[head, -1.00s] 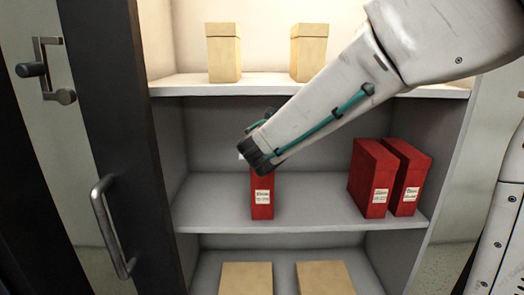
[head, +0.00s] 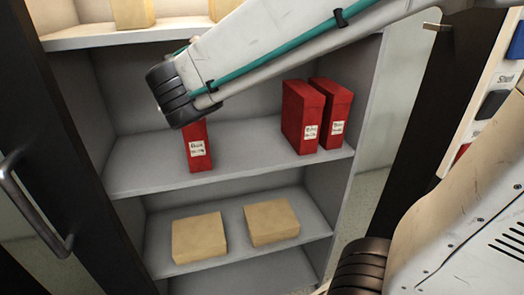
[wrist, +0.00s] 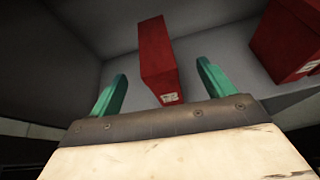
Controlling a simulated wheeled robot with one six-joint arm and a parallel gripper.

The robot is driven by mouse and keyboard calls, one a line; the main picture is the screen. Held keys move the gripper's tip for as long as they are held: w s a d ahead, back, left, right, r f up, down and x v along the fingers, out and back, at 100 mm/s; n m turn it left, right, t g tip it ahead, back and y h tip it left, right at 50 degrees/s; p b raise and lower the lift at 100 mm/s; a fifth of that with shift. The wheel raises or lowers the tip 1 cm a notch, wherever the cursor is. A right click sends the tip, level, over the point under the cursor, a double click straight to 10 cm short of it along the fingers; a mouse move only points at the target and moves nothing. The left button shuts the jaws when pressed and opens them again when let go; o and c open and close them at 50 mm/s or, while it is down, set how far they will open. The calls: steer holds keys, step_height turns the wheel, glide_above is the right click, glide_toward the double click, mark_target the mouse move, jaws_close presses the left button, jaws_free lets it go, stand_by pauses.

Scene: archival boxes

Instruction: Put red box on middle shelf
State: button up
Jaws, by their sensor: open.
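A red box (head: 200,158) with a white label stands upright on the middle shelf (head: 245,166), left of two more red boxes. It also shows in the wrist view (wrist: 158,62), between the fingers in the picture. My gripper (wrist: 162,72) is open, with its two green fingers apart and nothing held. I see no finger touching the box. In the head view my wrist covers the top of this box, and the fingers are hidden. The two other red boxes (head: 300,116) (head: 332,112) stand upright close together on the same shelf; one shows at the right of the wrist view (wrist: 285,42).
Two tan boxes (head: 199,238) (head: 271,222) lie on the lower shelf. Tan boxes (head: 132,12) stand on the top shelf, partly cut off. A dark cabinet door with a metal handle (head: 35,212) stands at left. The middle shelf is bare between the red boxes.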

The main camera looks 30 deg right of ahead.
steer(key=s+d+f+m+g+h, duration=0.15)
steer(key=s+d+m+g, duration=0.25)
steer(key=s+d+m, duration=0.4)
steer(key=s+d+f+m+g, duration=0.3)
steer(key=s+d+m, duration=0.15)
steer(key=m, duration=0.55)
steer(key=s+a+f+m+g+y, duration=0.2)
steer(key=s+a+m+y, duration=0.1)
steer(key=s+m, duration=0.3)
steer(key=s+a+f+m+g+y, duration=0.1)
steer(key=s+a+m+g+y, duration=0.1)
steer(key=s+m, duration=0.5)
steer(key=shift+s+a+f+m+y, duration=0.3)
steer(key=shift+s+a+f+y, duration=0.15)
steer(key=shift+y, duration=0.1)
